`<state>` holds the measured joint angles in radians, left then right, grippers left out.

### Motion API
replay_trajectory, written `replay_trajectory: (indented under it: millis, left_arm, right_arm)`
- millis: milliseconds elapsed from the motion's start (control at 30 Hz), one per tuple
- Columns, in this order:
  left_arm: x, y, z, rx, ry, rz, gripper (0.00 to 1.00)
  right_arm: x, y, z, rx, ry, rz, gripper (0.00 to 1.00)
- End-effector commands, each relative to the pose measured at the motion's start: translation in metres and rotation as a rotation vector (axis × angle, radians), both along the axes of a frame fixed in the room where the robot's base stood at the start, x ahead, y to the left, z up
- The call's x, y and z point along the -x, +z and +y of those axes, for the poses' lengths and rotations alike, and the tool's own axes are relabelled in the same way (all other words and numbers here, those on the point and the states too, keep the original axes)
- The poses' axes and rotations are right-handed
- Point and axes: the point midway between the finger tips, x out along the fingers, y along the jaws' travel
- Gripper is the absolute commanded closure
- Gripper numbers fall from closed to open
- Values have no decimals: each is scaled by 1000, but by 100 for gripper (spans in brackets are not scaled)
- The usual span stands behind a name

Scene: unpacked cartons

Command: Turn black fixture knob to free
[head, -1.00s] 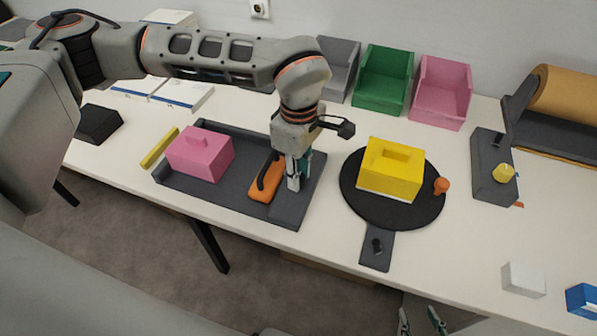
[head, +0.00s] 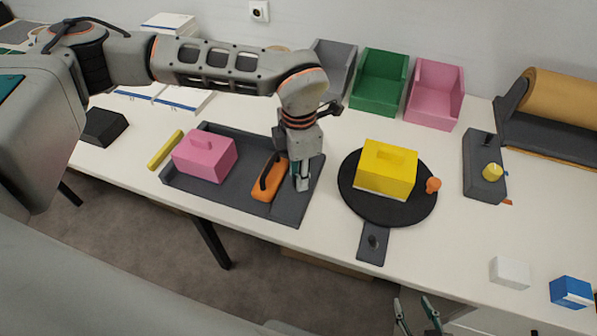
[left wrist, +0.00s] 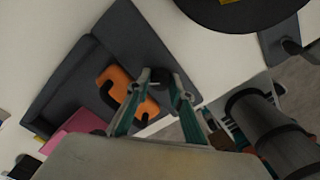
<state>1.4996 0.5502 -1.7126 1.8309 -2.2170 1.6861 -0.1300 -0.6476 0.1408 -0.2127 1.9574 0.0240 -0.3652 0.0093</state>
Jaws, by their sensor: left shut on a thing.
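The dark grey fixture tray (head: 230,195) lies on the white table and holds a pink block (head: 204,157) and an orange piece (head: 266,193) with a black bar across it. My left gripper (head: 301,184) points down at the tray's right part, just right of the orange piece. In the left wrist view its teal fingers close around a small black knob (left wrist: 158,78), next to the orange piece (left wrist: 119,86). The knob is hidden by the fingers in the head view, and its marking cannot be read. My right gripper (head: 418,312) is low at the bottom edge, fingers apart and empty.
A black turntable (head: 352,195) with a yellow block (head: 386,168) stands to the right, with another dark knob (head: 374,241) on its front plate. Green (head: 378,85) and pink bins (head: 434,96) stand behind. A yellow bar (head: 165,150) lies left of the tray.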

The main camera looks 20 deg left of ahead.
Motion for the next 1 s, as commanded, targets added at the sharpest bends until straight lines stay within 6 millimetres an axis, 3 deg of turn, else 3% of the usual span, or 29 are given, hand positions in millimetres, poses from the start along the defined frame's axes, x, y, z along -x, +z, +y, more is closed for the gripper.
replay_trajectory:
  millis: [500,1000]
  left_arm:
    - [0,1,-1,2,444,-2,100]
    - [-1,1,0,2,629,-2,100]
  right_arm:
    - [-3,13,1,-1,0,-10,60]
    - [-4,15,1,-1,-1,-12,60]
